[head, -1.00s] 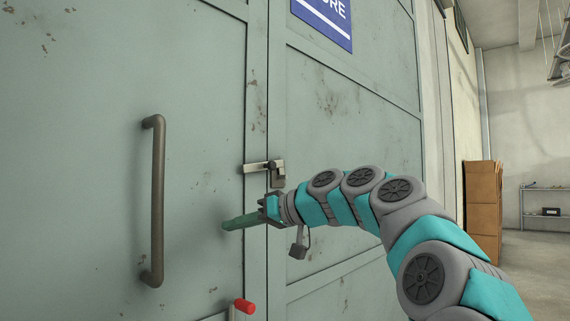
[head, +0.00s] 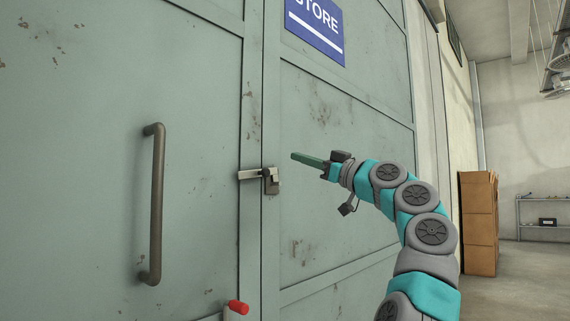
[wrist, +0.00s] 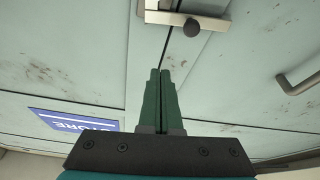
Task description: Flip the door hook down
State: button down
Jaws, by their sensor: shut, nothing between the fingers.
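The door hook (head: 250,175) is a pale metal bar lying about level across the seam between the two grey-green door leaves. A darker metal block (head: 271,182) is at its right end. In the wrist view the hook (wrist: 207,22) is at the top edge, partly cut off, with a dark round knob on it. My gripper (head: 293,156) is to the right of the hook and a little higher in the head view, apart from it. Its green fingers are together and empty, also in the wrist view (wrist: 159,72), where they point toward the seam.
A long dark door handle (head: 157,205) stands upright on the left leaf. A red-tipped lever (head: 238,307) is low near the seam. A blue sign (head: 316,30) is on the right leaf. Brown boxes (head: 478,222) are stacked at the right, with open floor beyond.

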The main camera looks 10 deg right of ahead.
notch_tip(320, 180, up, 3)
jog(key=p, duration=0.5)
send_over(271, 168)
jog(key=s, duration=0.3)
jog(key=shift+w+d+r, duration=0.2)
jog(key=shift+d, duration=0.1)
jog(key=f+b, duration=0.2)
jog(key=f, duration=0.1)
jog(key=shift+w, duration=0.2)
jog(key=shift+w+d+f+b, duration=0.1)
jog(key=shift+f+b, duration=0.25)
jog(key=shift+f, duration=0.4)
jog(key=shift+f+b, duration=0.2)
jog(key=shift+b, duration=0.1)
jog(key=shift+f+m+h+b, duration=0.3)
jog(key=shift+f+m+b, duration=0.25)
jog(key=shift+m+b, duration=0.4)
jog(key=shift+d+f+m+t+h, duration=0.1)
jog(key=shift+d+m+t+h, duration=0.1)
jog(key=shift+m+t+h, duration=0.25)
jog(key=shift+w, duration=0.1)
